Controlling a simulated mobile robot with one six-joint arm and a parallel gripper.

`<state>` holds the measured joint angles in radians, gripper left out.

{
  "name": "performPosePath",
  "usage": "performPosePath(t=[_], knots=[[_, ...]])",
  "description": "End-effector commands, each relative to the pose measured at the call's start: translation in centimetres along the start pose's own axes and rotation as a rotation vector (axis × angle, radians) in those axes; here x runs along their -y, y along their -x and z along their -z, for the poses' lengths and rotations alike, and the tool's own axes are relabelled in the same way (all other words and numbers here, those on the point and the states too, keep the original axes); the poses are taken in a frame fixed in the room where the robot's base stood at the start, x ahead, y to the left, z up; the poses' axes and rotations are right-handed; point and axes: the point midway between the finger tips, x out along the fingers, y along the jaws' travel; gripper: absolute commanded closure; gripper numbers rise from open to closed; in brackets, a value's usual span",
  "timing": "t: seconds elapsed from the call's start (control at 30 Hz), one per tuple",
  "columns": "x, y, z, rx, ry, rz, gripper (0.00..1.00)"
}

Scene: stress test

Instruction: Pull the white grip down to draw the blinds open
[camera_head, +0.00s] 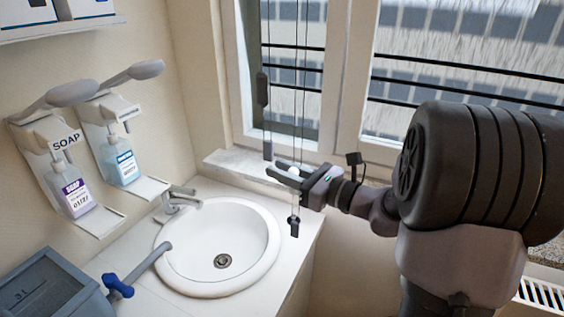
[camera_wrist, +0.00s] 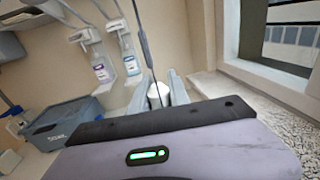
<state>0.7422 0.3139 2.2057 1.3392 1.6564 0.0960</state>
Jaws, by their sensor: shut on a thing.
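The white grip (camera_head: 293,172) hangs on a thin cord in front of the window, just above the windowsill's height in the head view. My gripper (camera_head: 279,172) is shut on it, with one finger on each side, so only part of the grip shows. In the wrist view, the white grip (camera_wrist: 158,91) sits between the two pale fingers of my gripper (camera_wrist: 159,85), and a dark cord rises from it. The blinds themselves cannot be made out clearly in either view.
Dark weights hang on cords at the window (camera_head: 262,90) and below my gripper (camera_head: 294,226). A round white sink (camera_head: 182,262) lies left of my gripper. Soap dispensers (camera_head: 75,192) are on the left wall, and a grey-blue box (camera_head: 45,290) stands at lower left.

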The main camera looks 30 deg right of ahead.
Motion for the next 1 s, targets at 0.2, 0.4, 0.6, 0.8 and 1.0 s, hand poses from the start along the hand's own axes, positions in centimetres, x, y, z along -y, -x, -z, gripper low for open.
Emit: performPosePath(t=[0.2, 0.4, 0.6, 0.8, 1.0], knots=[[0.0, 0.0, 5.1, -0.001, -0.001, 0.000, 1.00], [0.0, 0.0, 5.7, 0.000, 0.000, 0.000, 1.00], [0.0, 0.0, 5.5, 0.000, 0.001, 0.000, 1.00], [0.0, 0.0, 5.5, 0.000, 0.001, 0.000, 0.56], [0.0, 0.0, 5.5, 0.000, 0.000, 0.000, 0.56]])
